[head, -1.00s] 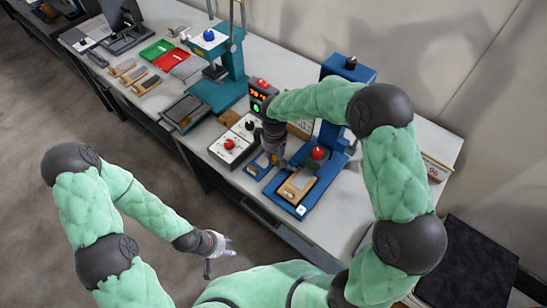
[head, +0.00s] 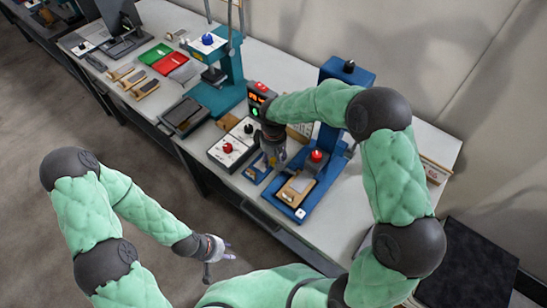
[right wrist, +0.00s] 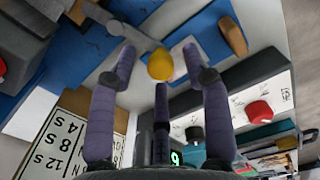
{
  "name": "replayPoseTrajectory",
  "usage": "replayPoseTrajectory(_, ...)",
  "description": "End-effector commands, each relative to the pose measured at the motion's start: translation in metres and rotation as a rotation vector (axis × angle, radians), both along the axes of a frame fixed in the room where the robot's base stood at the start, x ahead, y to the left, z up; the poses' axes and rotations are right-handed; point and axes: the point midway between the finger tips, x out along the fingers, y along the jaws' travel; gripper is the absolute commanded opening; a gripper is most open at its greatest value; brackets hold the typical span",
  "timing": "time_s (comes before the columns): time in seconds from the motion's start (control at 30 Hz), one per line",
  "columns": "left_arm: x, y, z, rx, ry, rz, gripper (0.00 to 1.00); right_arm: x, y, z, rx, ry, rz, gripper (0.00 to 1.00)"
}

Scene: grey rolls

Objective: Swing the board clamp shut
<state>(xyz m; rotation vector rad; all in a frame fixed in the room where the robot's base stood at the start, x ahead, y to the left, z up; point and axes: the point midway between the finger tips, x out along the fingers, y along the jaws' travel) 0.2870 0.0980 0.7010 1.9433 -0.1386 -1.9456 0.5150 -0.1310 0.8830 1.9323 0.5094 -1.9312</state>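The board clamp shows in the right wrist view as a grey metal bar (right wrist: 128,32) ending in a yellow knob (right wrist: 160,65). My right gripper (right wrist: 158,62) is open, with its fingers spread around the knob. I cannot tell whether any finger touches it. In the head view my right gripper (head: 273,162) hangs beside the blue press fixture (head: 288,207), whose base holds a tan and grey board (head: 297,187). The gripper hides most of the clamp there. My left gripper (head: 222,256) is open and empty in front of the bench, away from the fixture.
A white control box (head: 231,145) with a red knob stands left of the fixture. A teal press (head: 222,92), a dark tray (head: 185,116) and red and green trays (head: 170,62) stand farther left. A card with large numbers (right wrist: 68,140) is close to the right gripper.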

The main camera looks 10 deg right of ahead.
Motion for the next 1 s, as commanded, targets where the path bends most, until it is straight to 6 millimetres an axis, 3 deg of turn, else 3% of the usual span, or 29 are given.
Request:
replayPoseTrajectory(0.27, 0.000, 0.000, 0.000, 0.000, 0.000, 0.000, 0.40, 0.001, 0.000, 0.010, 0.000, -0.002, 0.000, 0.49)
replayPoseTrajectory(0.7, 0.000, 0.000, 0.000, 0.000, 0.000, 0.000, 0.40, 0.001, 0.000, 0.090, 0.001, -0.004, 0.000, 0.49)
replayPoseTrajectory(1.0, 0.000, 0.000, 0.000, 0.000, 0.000, 0.000, 0.40, 0.000, 0.000, 0.118, 0.000, 0.000, 0.000, 0.49)
